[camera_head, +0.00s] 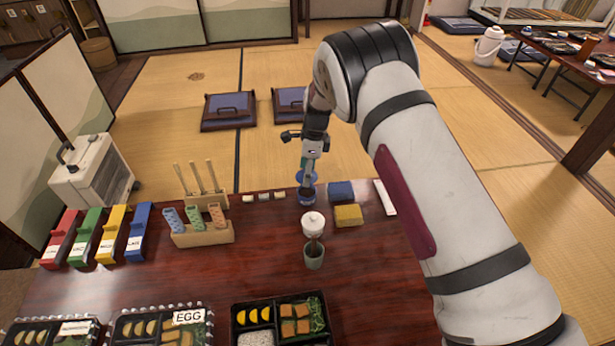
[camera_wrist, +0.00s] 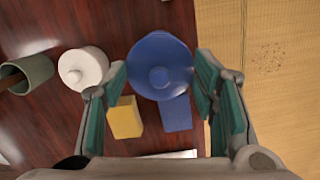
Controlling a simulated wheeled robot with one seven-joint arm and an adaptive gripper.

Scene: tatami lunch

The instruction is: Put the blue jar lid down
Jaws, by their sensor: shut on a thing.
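The blue jar lid (camera_wrist: 160,60) is round with a small knob, and it sits between the fingers of my gripper (camera_wrist: 161,72) in the wrist view. My gripper is shut on the lid. A dark blue round thing (camera_head: 306,197), seemingly the jar, stands on the table just below the lid in the head view. In the wrist view the lid hides what lies under it. I cannot tell whether they touch.
A blue block (camera_head: 340,191) and a yellow block (camera_head: 348,215) lie to the right. A white lidded pot (camera_head: 313,225) and a grey-green cup (camera_head: 314,258) stand nearer. A wooden holder (camera_head: 202,235) is left. The dark red table (camera_head: 265,250) has bare room between them.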

